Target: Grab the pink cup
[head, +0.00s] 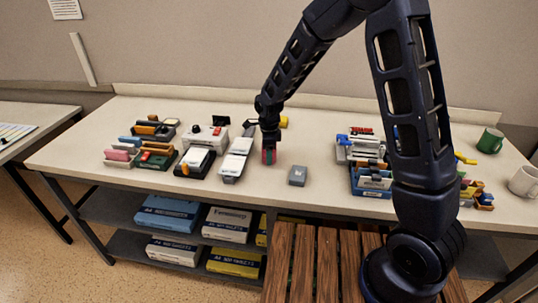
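In the head view my gripper (269,144) points straight down over the middle of the table (320,190). A small pinkish-red thing with a teal strip (268,156) shows right at its fingertips. It is too small to tell whether this is the pink cup, or whether the fingers are closed on it. A green mug (490,141) and a white mug (524,181) stand at the right end of the table.
White and black desk devices (236,158) stand left of my gripper, with staplers and punches (117,155) farther left. A small grey box (298,176) lies to its right. Office items in a blue tray (372,184) stand beyond. Bare tabletop lies between these.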

